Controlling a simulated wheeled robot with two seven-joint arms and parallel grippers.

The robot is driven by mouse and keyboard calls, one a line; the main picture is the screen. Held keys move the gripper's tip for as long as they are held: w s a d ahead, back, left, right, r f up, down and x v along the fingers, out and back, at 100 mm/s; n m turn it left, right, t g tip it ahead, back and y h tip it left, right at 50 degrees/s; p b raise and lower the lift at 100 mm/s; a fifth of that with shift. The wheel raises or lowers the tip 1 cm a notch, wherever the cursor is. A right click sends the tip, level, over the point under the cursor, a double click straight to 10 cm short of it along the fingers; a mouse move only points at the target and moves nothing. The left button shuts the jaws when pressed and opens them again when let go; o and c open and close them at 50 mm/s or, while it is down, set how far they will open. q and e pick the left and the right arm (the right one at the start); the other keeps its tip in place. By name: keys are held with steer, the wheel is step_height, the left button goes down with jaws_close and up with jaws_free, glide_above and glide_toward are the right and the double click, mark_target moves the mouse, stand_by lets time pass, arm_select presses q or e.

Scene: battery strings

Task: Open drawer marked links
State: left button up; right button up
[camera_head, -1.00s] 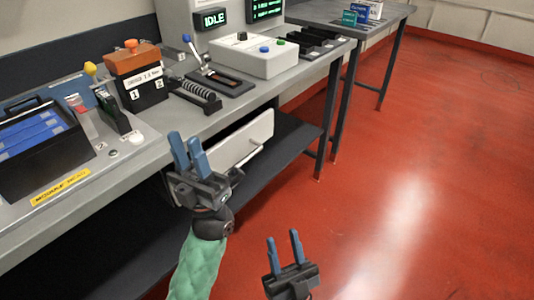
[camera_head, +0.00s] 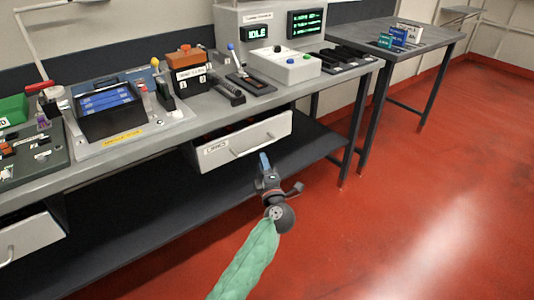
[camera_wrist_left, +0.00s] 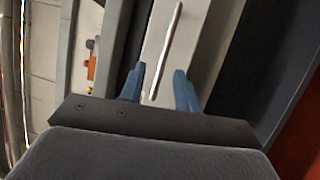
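The drawer (camera_head: 225,153) with a white front and a label that seems to read LINKS hangs under the long bench. A dark gap shows behind its top edge, so its front stands out from the bench. Its bar handle (camera_head: 255,145) runs along the front. My left gripper (camera_head: 265,162) is in front of the drawer, just below the handle in the head view. In the left wrist view its blue fingers (camera_wrist_left: 160,88) are apart, with the handle bar (camera_wrist_left: 167,48) showing between them; contact cannot be told. My right gripper is out of view.
Another white drawer (camera_head: 30,238) shows at the lower left. A dark lower shelf (camera_head: 150,225) runs under the bench (camera_head: 200,122). A battery tray, a tester and small parts stand on top. The red floor to the right is clear.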

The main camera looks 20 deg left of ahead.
mark_target(258, 148)
arm_select(q)
steer(key=shift+m, duration=0.4)
steer(key=shift+f+x, duration=0.2)
steer(key=shift+x, duration=1.8)
steer(key=shift+f+x, duration=0.15)
steer(key=shift+x, duration=1.9)
steer(key=shift+a, duration=0.1)
steer(key=shift+c, duration=0.2)
jaws_close()
